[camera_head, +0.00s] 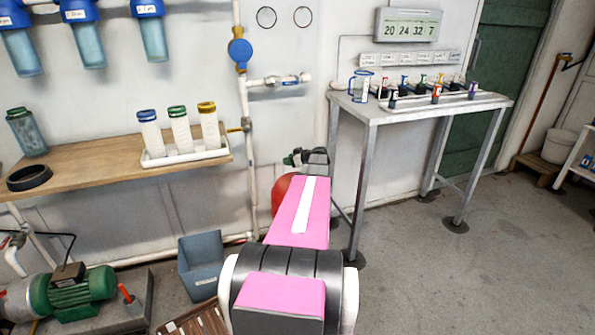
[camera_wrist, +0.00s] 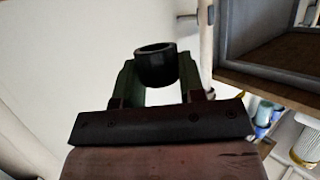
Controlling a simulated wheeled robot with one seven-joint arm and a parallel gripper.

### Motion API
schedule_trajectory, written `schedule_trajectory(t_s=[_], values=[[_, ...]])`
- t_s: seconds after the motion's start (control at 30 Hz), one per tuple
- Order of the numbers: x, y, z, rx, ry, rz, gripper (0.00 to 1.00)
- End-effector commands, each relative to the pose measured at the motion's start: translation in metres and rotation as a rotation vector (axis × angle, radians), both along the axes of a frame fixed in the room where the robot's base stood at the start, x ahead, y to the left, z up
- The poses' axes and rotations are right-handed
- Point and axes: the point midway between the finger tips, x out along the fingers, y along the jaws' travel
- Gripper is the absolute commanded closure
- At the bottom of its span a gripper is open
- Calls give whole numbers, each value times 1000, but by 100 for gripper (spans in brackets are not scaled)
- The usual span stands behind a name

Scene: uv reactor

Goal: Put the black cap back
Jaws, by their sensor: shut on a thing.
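In the wrist view, a short, hollow black cap (camera_wrist: 157,66) sits between the two green fingers of my gripper (camera_wrist: 157,80). The fingers are shut on its sides, and its round opening faces up in the picture. In the head view, my gripper (camera_head: 303,158) is beyond the pink arm, in front of the white wall, between the wooden bench and the metal table. It is small there, and the cap cannot be told apart clearly from the gripper.
A white pipe (camera_head: 279,80) with a side branch runs up the wall left of the metal table (camera_head: 352,110). The wooden bench (camera_head: 95,165) carries a black ring (camera_head: 28,180) and a white tray (camera_head: 188,158) of capped cartridges. A grey bin (camera_head: 200,268) stands below.

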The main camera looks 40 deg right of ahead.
Motion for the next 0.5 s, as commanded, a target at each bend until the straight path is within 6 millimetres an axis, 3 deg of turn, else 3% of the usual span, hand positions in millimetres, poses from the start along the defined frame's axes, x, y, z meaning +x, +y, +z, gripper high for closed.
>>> schedule_trajectory(t_s=[0.03, 0.2, 0.5], values=[[0, -13, -7, 0, 0, -2, 85], [-6, -34, -20, 0, -1, 0, 85], [-8, -39, -38, 0, 0, 1, 85]])
